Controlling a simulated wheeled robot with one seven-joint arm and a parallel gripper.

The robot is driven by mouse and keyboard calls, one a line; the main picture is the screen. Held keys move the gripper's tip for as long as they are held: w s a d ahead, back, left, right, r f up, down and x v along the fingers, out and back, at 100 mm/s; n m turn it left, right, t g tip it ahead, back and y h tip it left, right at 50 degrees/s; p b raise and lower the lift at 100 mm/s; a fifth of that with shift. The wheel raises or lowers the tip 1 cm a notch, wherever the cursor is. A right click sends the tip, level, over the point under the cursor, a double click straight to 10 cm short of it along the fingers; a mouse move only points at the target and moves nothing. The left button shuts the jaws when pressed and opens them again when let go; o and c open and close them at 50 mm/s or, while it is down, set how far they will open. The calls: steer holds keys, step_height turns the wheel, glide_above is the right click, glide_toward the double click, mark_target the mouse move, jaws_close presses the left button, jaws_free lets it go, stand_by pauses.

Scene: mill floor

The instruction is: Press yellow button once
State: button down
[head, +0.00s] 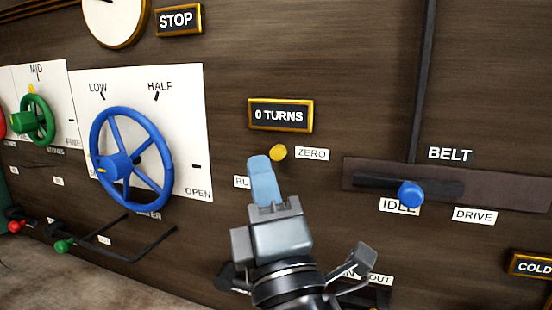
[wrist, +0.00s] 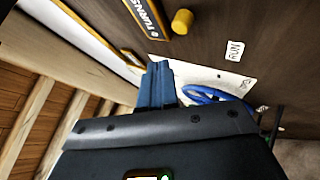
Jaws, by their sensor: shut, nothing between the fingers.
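The yellow button (head: 278,152) is a small round knob on the dark wood panel, just left of the ZERO label and below the "0 TURNS" display. In the wrist view the yellow button (wrist: 182,21) stands out from the panel near the top, above and a little right of my fingertips. My gripper (head: 260,162) has its light blue fingers shut together and empty. In the head view the fingertips are just below and left of the button. In the wrist view the shut fingers (wrist: 159,68) appear apart from the button.
A "0 TURNS" display (head: 280,115) sits above the button. A large blue handwheel (head: 131,158) is to the left, and a green wheel (head: 38,119) farther left. A belt lever with a blue knob (head: 411,194) is to the right. A RUN label (wrist: 235,51) is near the button.

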steer(key=shift+s+a+b, duration=0.15)
steer(key=shift+s+a, duration=0.05)
steer(key=shift+s, duration=0.4)
steer(key=shift+s+a+b, duration=0.15)
steer(key=shift+s+a, duration=0.05)
steer(key=shift+s, duration=0.35)
